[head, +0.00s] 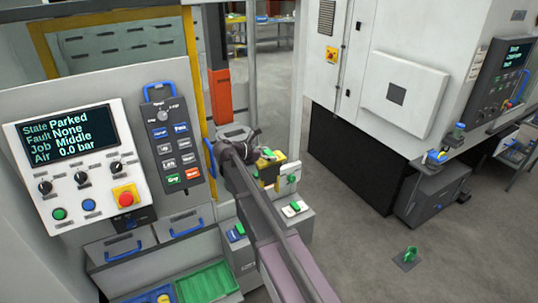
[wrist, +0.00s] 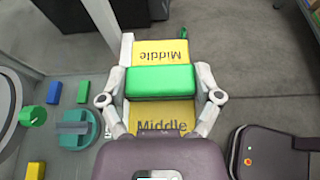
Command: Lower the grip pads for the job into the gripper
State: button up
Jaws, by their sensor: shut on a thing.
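The control panel screen (head: 60,131) reads State Parked, Fault None, Job Middle, Air 0.0 bar. In the wrist view a green block (wrist: 160,82) lies between my gripper's fingers, with yellow parts labelled "Middle" on its far side (wrist: 160,52) and near side (wrist: 163,114). I take these as one set of grip pads with a green middle. My gripper (wrist: 161,97) is shut on the green block. In the head view the yellow part (head: 268,174) shows past my arm, beside the machine front. My arm hides much of it, and I cannot tell whether it touches anything below.
A white block with a green piece (head: 295,208) is on a grey ledge beside my arm. Below the panel are drawers with blue handles (head: 123,250) and a green tray (head: 206,284). A green item (head: 410,252) is on the otherwise clear floor right of my arm.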

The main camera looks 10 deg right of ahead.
aim_at(269, 172)
notch_tip(269, 172, up, 12)
jog(key=p, duration=1.2)
jog(key=shift+r, duration=0.25)
dwell(0.4)
jog(key=shift+f, duration=0.15)
notch_tip(269, 172, down, 21)
jog(key=b, duration=2.1)
jog(key=shift+s, duration=0.1)
